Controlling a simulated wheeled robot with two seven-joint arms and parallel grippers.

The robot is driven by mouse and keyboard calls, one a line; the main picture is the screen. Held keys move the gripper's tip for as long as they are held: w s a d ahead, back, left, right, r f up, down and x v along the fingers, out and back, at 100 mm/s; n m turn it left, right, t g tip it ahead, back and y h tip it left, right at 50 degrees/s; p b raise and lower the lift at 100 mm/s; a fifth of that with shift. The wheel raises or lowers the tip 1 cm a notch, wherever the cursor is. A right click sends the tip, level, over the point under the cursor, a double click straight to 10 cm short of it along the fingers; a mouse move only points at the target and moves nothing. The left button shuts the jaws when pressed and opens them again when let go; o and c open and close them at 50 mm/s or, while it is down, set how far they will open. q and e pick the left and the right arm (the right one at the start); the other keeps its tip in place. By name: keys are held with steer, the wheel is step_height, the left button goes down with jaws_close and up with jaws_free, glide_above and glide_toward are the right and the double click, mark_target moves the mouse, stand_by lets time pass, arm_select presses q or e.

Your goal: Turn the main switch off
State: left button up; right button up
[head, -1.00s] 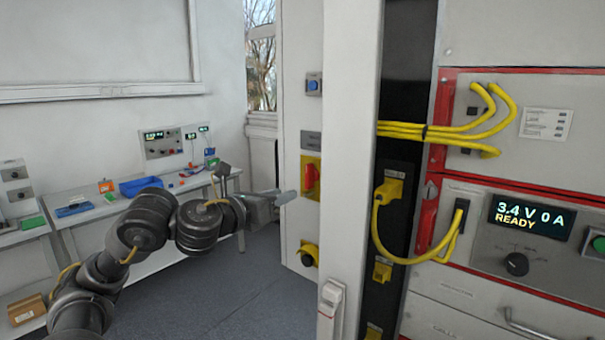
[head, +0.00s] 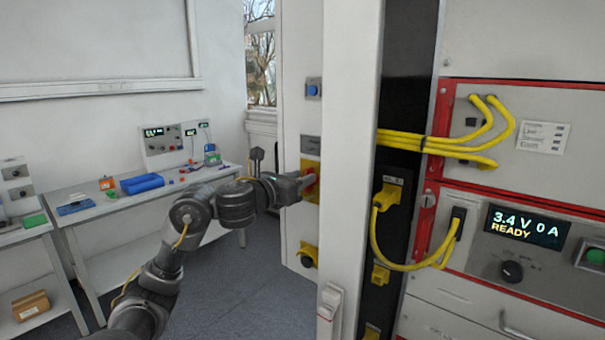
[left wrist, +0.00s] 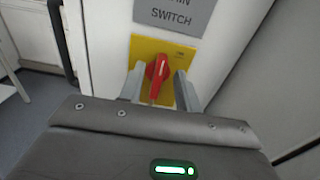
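The main switch is a red rotary handle (left wrist: 158,70) on a yellow plate (left wrist: 176,50), below a grey label reading "SWITCH" (left wrist: 174,14) in the left wrist view. The handle looks close to upright, slightly tilted. My left gripper (left wrist: 158,85) has one finger on each side of the handle, with gaps showing between fingers and handle. In the head view my left gripper (head: 305,182) is at the yellow plate (head: 311,163) on the cabinet side and hides most of the red handle. My right gripper is not in view.
A blue button (head: 314,87) sits above the switch and a yellow-based knob (head: 307,255) below it. A white post (head: 350,150) stands just right. The cycler display (head: 526,226) reads "3.4 V 0 A READY". A bench (head: 110,205) stands at left.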

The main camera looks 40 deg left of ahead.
arm_select(q)
steer(key=shift+w, duration=0.6)
jaws_close()
steer(key=n, duration=0.6)
steer(key=a+f+n+p, duration=0.1)
steer(key=n, duration=1)
steer(key=shift+a+f+n, duration=0.3)
steer(key=shift+f+n, duration=0.05)
steer(key=shift+n, duration=0.05)
stand_by(0.3)
